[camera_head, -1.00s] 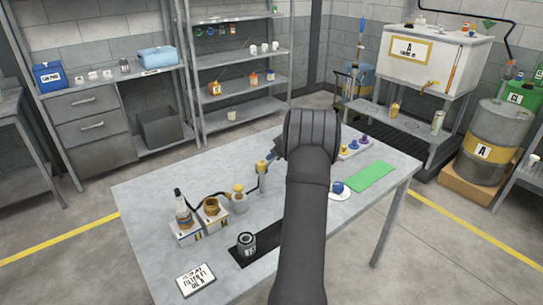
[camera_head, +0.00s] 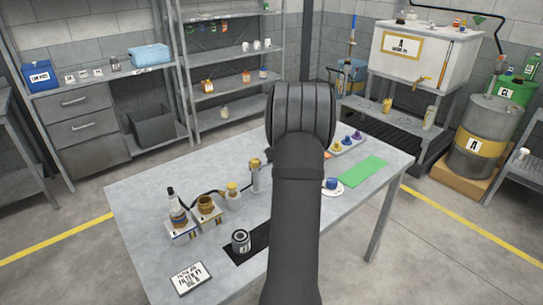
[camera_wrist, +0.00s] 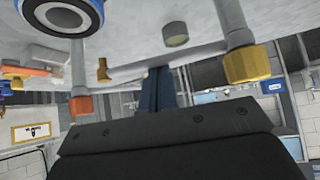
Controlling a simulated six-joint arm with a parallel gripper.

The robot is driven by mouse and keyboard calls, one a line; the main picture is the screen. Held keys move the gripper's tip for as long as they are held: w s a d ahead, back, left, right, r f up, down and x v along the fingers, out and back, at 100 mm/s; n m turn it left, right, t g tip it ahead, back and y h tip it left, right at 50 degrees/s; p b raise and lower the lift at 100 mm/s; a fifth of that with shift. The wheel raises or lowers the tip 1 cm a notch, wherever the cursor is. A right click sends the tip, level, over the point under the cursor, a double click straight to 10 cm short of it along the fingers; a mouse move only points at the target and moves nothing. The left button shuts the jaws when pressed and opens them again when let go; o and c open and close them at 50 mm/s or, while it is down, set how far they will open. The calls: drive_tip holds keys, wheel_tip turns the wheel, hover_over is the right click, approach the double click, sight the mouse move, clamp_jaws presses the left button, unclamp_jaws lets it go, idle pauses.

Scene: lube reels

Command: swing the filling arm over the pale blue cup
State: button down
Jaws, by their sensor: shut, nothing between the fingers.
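In the head view a grey post with a brass cap (camera_head: 255,163) stands on the table; my arm hides what lies to its right. The brass cap (camera_wrist: 246,64) shows at right in the wrist view. A grey bar, which looks like the filling arm (camera_wrist: 140,70), runs left from near it toward a small brass piece (camera_wrist: 103,70). A blue ring-shaped thing with a dark centre (camera_wrist: 62,15) is at top left; I cannot tell if it is the pale blue cup. My gripper (camera_wrist: 160,88) is shut and empty; its fingers appear close to the bar, contact unclear.
A dark can (camera_head: 241,241), a bottle (camera_head: 177,208) and a brass-coloured jar (camera_head: 206,205) stand on the table's left part. A blue item on a white saucer (camera_head: 332,190) and a green mat (camera_head: 363,171) are at right. An orange-tipped post (camera_wrist: 80,105) is near my gripper.

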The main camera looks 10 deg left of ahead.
drive_tip(key=shift+s+d+m+h, duration=0.25)
drive_tip(key=shift+s+d+m, duration=0.1)
drive_tip(key=shift+s, duration=0.35)
drive_tip(key=shift+s+d+m+h, duration=0.25)
drive_tip(key=shift+s+m, duration=0.1)
drive_tip(key=shift+s, duration=0.35)
drive_tip(key=w, duration=0.4)
drive_tip(key=s+r, duration=0.7)
drive_tip(key=r, duration=0.1)
drive_tip(key=shift+d, duration=0.25)
